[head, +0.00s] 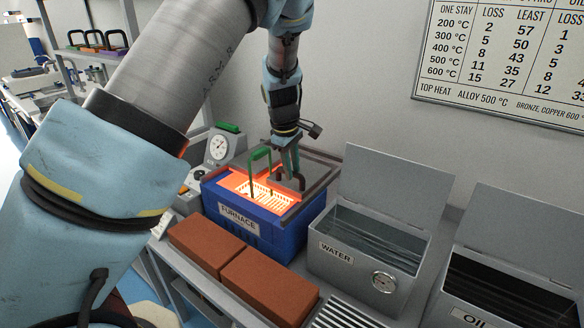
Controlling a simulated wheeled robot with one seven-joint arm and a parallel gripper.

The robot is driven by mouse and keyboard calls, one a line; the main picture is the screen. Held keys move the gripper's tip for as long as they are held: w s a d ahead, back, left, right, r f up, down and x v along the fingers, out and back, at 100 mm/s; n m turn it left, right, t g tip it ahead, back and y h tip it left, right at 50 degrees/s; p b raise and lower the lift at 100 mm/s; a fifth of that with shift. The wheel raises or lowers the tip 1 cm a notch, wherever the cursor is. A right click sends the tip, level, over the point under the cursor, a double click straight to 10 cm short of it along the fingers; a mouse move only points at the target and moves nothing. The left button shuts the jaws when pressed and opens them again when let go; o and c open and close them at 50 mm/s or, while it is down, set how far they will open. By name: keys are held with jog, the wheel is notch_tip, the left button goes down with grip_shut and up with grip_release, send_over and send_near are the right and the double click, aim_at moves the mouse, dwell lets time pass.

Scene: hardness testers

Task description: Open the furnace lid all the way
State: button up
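The blue furnace (262,232), labelled FURNACE, stands on the bench in the head view. Its top glows orange, and a bright grated interior (262,192) shows at the left and middle. A grey frame-like piece (322,186), seemingly the lid, lies over the right and back of the top; its exact angle is unclear. A dark curved handle (292,184) is at its left part. My gripper (290,167) points down right at this handle. Its fingers overlap the handle, and I cannot tell whether they grip it. A green upright handle (261,156) stands left of my gripper.
Two red-brown bricks (245,266) lie in front of the furnace. To the right are a grey WATER tank (345,266) and an OIL tank (490,312), both with raised lids. A dial gauge device (219,147) stands behind left. The wall is close behind the bench.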

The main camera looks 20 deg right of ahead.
grip_shut()
dwell(1.0)
